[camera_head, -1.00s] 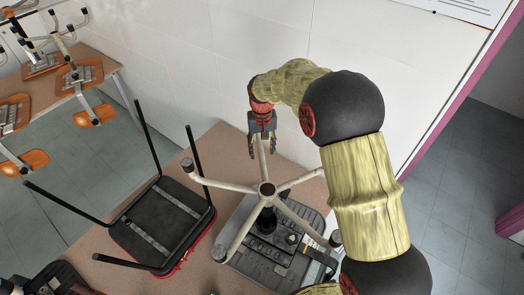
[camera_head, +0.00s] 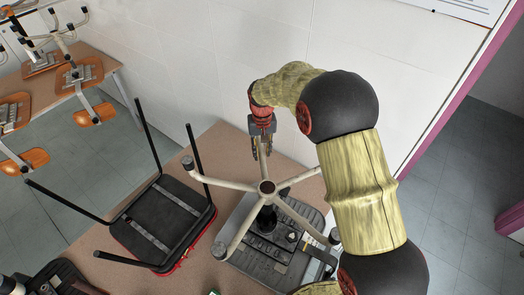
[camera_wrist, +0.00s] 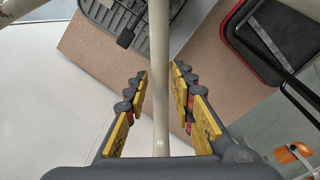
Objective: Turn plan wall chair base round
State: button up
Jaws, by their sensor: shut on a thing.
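The chair base (camera_head: 267,188) is a pale, star-shaped set of legs with dark feet, standing up from an upside-down chair with a grey seat (camera_head: 244,262) on the table. My gripper (camera_head: 262,150) is shut on the leg that points to the wall. In the wrist view that leg (camera_wrist: 160,45) runs between the yellow-padded fingers of my gripper (camera_wrist: 161,74). Other legs point left, right and toward the front. The far end of the held leg is hidden by my gripper.
A second upturned chair (camera_head: 165,222) with a black underside and red rim lies left on the brown table (camera_head: 222,140), its thin legs sticking up. The white wall (camera_head: 215,60) stands close behind. Orange chairs (camera_head: 90,75) sit on another table at the far left.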

aim_at(306, 173)
grip_shut()
jog(key=shift+d, duration=0.15)
dwell(0.4)
jog(key=shift+s+d+m+b, duration=0.6)
jog(key=shift+s+d+m, duration=1)
jog(key=shift+d+m, duration=0.8)
jog(key=shift+s+d+m+b, duration=0.55)
jog(key=shift+s+d+m, duration=1)
jog(key=shift+d+m, duration=0.9)
jog(key=shift+s+d+m+b, duration=0.6)
jog(key=shift+s+d+m, duration=1)
jog(key=shift+d+m, duration=0.8)
jog(key=shift+s+d, duration=0.1)
jog(key=shift+d, duration=0.1)
